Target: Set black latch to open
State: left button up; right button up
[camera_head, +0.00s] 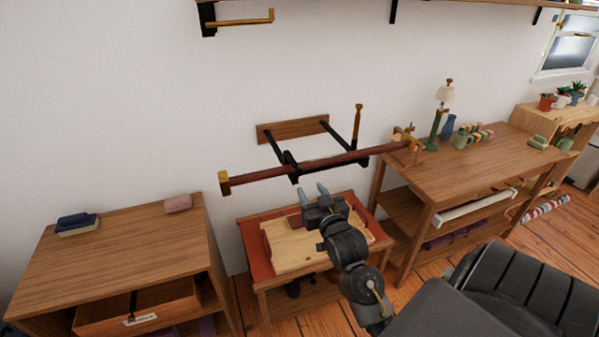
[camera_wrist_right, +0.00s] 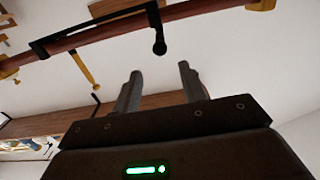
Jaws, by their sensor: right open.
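A dark red wooden bar (camera_head: 325,163) with brass-coloured ends crosses two black bracket arms on a wooden wall plate (camera_head: 292,129). A black piece (camera_head: 290,168), which appears to be the latch, is at the bar's left part. In the right wrist view, a black lever with a rounded end (camera_wrist_right: 158,30) hangs across the bar (camera_wrist_right: 95,33); its exact setting is unclear. My right gripper (camera_head: 313,190) is open and empty, just below the bar and right of the black piece. In the wrist view its fingers (camera_wrist_right: 160,72) point up toward the lever, apart from it. My left gripper is not seen.
A small table with a light wooden board (camera_head: 293,249) stands beneath the gripper. A brass-topped upright peg (camera_head: 357,122) rises at the right bracket. A workbench (camera_head: 480,160) stands right and a cabinet (camera_head: 125,245) left. The wall above the bar is mostly clear.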

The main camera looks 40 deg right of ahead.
aim_at(300, 173)
jog(key=p+x, duration=0.2)
jog(key=x, duration=0.6)
jog(key=shift+w+d, duration=0.15)
jog(key=shift+w, duration=0.15)
jog(key=shift+w+d, duration=0.2)
jog(key=shift+w, duration=0.5)
grip_shut()
